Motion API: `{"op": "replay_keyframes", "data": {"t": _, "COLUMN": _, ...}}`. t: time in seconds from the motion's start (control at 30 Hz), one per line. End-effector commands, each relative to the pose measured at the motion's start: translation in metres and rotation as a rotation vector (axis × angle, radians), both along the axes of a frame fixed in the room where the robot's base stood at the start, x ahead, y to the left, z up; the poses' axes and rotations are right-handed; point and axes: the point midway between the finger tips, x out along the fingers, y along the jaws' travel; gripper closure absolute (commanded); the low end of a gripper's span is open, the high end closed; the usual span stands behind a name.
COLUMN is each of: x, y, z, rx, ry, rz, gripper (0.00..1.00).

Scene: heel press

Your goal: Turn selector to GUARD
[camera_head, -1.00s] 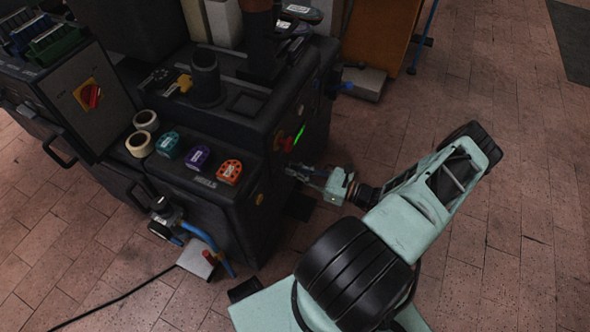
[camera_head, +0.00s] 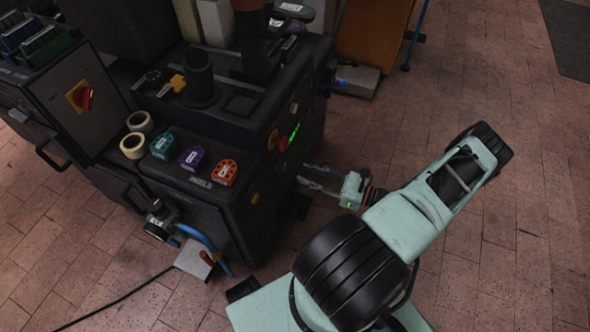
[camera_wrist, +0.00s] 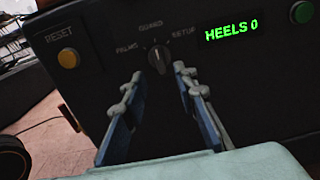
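The selector (camera_wrist: 159,58) is a dark round knob on the machine's black front panel, in the wrist view. Labels fan around it: a small one at left, GUARD at top, SETUP at right. Its pointer looks roughly upward, but the exact setting is hard to read. My gripper (camera_wrist: 157,73) is open, with one blue-grey finger on each side of the knob in the picture. Nothing is between the fingers, and they look short of the panel. In the head view my gripper (camera_head: 304,174) is beside the machine's right side; the selector cannot be made out there.
A yellow RESET button (camera_wrist: 67,59) is left of the selector. A green display (camera_wrist: 231,30) reads HEELS 0, with a green button (camera_wrist: 301,12) at far right. The black machine (camera_head: 215,205) carries coloured blocks and tape rolls.

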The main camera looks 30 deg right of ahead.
Motion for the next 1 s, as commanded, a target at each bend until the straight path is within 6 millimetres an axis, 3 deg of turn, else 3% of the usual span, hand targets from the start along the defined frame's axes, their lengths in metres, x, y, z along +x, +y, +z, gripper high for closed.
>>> {"op": "replay_keyframes", "data": {"t": 0.13, "x": -0.024, "y": -0.02, "z": 0.0, "rx": -0.002, "ry": 0.001, "rz": -0.002, "gripper": 0.73}}
{"op": "replay_keyframes", "data": {"t": 0.33, "x": -0.043, "y": -0.034, "z": 0.0, "rx": -0.001, "ry": 0.001, "rz": -0.001, "gripper": 0.73}}
{"op": "replay_keyframes", "data": {"t": 1.0, "x": -0.047, "y": -0.036, "z": 0.001, "rx": -0.002, "ry": 0.0, "rz": 0.003, "gripper": 0.73}}
